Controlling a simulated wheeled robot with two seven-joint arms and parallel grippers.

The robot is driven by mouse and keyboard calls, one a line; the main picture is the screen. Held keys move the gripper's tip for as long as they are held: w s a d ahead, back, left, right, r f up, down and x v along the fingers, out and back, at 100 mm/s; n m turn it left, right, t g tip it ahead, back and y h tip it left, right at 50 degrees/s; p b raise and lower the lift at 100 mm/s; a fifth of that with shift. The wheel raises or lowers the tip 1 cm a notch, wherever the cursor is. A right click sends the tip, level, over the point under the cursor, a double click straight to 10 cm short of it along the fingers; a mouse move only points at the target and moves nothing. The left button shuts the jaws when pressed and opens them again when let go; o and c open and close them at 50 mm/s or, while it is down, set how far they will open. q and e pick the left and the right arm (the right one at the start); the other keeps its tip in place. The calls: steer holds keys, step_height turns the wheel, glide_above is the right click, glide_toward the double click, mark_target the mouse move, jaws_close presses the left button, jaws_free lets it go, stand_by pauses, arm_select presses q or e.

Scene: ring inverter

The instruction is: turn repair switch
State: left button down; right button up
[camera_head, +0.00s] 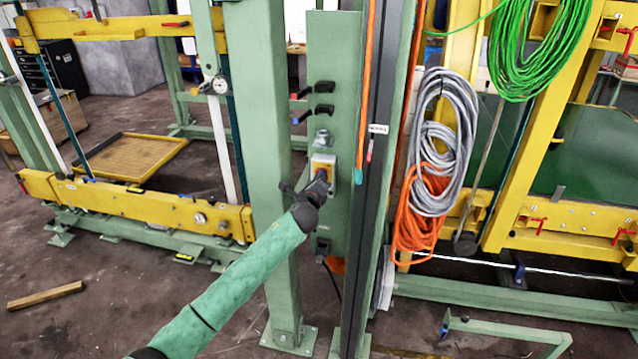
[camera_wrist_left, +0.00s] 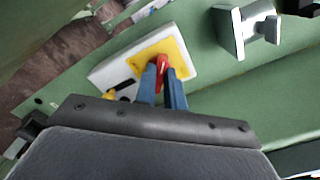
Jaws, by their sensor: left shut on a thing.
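The repair switch is a light box with a yellow face plate (camera_head: 323,163) on the green post, and it also shows in the left wrist view with a red knob (camera_wrist_left: 162,64) on its yellow plate (camera_wrist_left: 176,47). My left gripper (camera_head: 320,176) reaches it from the lower left. In the left wrist view its two blue-grey fingers (camera_wrist_left: 162,82) are shut on the red knob, one on each side. The fingers hide part of the knob. My right gripper is in neither view.
Two black handles (camera_head: 324,87) and a grey metal fitting (camera_head: 322,138) sit on the post above the switch. The fitting is close to my gripper in the left wrist view (camera_wrist_left: 245,28). Orange and grey cable coils (camera_head: 440,130) hang to the right.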

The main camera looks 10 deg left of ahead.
arm_select(q)
steer(key=shift+a+f+n+b, duration=0.1)
steer(key=shift+n+b, duration=0.7)
steer(key=shift+n, duration=1.25)
steer(key=shift+f+n+b, duration=0.1)
steer(key=shift+n+b, duration=0.7)
steer(key=shift+n, duration=1.25)
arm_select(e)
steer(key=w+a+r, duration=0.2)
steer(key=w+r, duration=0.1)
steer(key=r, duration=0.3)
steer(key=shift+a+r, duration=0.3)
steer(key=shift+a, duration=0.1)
arm_select(q)
steer(key=c, duration=1.5)
jaws_free()
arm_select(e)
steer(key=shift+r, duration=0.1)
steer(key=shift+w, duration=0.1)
arm_select(q)
steer(key=shift+s, duration=0.1)
